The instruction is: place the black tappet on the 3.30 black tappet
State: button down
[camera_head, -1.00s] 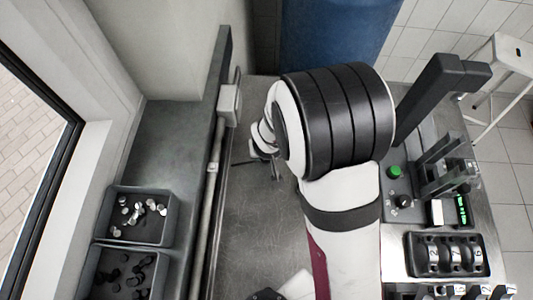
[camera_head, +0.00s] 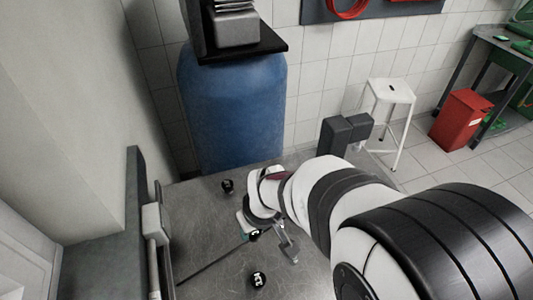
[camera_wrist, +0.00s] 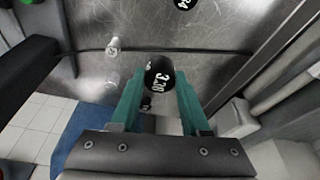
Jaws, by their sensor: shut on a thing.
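My gripper (camera_head: 254,233), with green fingers, is shut on a black tappet (camera_wrist: 160,76). In the wrist view the tappet's round face sits between the fingertips, with a white number that looks like 3.30; the last digit is unsure. In the head view the held tappet (camera_head: 254,236) is partly hidden by the gripper. One black tappet (camera_head: 228,186) stands on the metal bench behind the gripper, its number unreadable. Another black tappet (camera_head: 258,280) with white marking stands nearer the front. A black tappet (camera_wrist: 184,3) is cut off at the wrist view's top edge.
The metal bench top (camera_head: 205,235) is mostly clear around the tappets. A rail with a pale box (camera_head: 152,219) runs along the left. A blue barrel (camera_head: 235,110) stands behind the bench, a white stool (camera_head: 392,92) beyond it. A small pale cylinder (camera_wrist: 113,47) shows in the wrist view.

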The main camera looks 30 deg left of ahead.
jog(key=w+a+r, duration=0.1)
jog(key=w+a, duration=0.2)
jog(key=w, duration=0.6)
jog(key=w+a+r, duration=0.2)
jog(key=w+a, duration=0.1)
jog(key=w, duration=0.6)
send_over(226, 182)
jog(key=d, duration=0.1)
jog(key=f, duration=0.7)
jog(key=shift+s+f, duration=0.15)
jog(key=shift+s, duration=0.2)
jog(key=shift+f, duration=1.9)
jog(key=shift+c, duration=1.9)
grip_release()
jog(key=shift+f, duration=0.1)
